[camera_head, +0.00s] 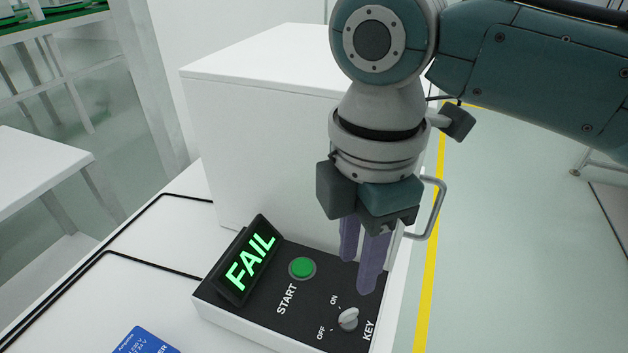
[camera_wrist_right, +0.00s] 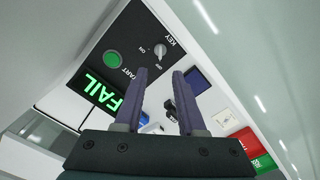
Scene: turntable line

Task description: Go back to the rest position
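My right gripper (camera_head: 358,275) comes down from the upper right in the head view, with its two purple fingers above the black control panel (camera_head: 268,312). In the right wrist view the fingers of my right gripper (camera_wrist_right: 160,72) stand apart with nothing between them. The grey key knob (camera_head: 348,319) is on the panel below the fingertips, apart from them; it also shows in the right wrist view (camera_wrist_right: 160,50). The green START button (camera_head: 302,268) and a display (camera_head: 250,262) reading FAIL in green are left of it. My left gripper is not in view.
A large white box (camera_head: 265,130) stands behind the panel, close to my right gripper, with a metal handle (camera_head: 434,208) at its right. A blue label (camera_head: 145,342) lies at the front left. Black cables cross the white table. Open floor with a yellow line (camera_head: 430,262) lies right.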

